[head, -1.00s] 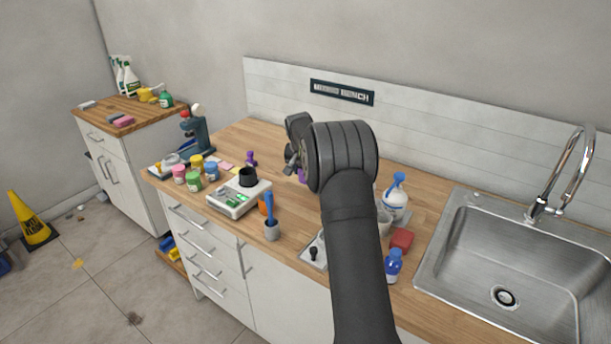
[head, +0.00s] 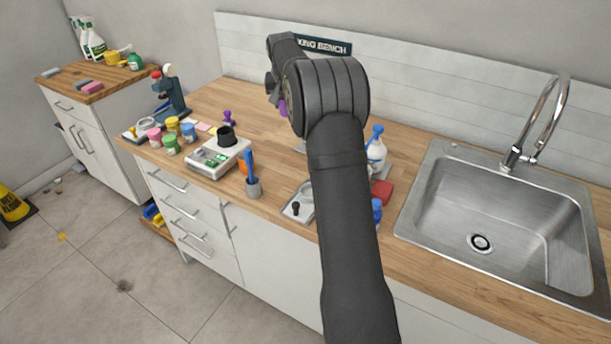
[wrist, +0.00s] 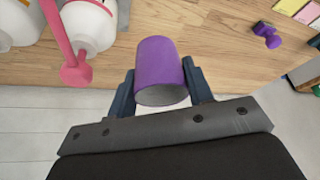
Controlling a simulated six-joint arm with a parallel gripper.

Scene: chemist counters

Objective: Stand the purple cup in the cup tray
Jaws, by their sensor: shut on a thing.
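The purple cup (wrist: 158,66) is between the two dark fingers of my gripper (wrist: 162,90), which is shut on it. In the wrist view its grey open end faces the gripper's base. In the head view a small purple part of the cup (head: 283,106) shows beside my wrist, above the wooden counter; my arm hides the rest. I cannot make out the cup tray for certain.
A spray bottle (head: 376,152), a red block (head: 381,192) and the sink (head: 500,225) are right of my arm. A purple stamp (head: 228,117) stands behind the scale. Bare wood lies around the stamp.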

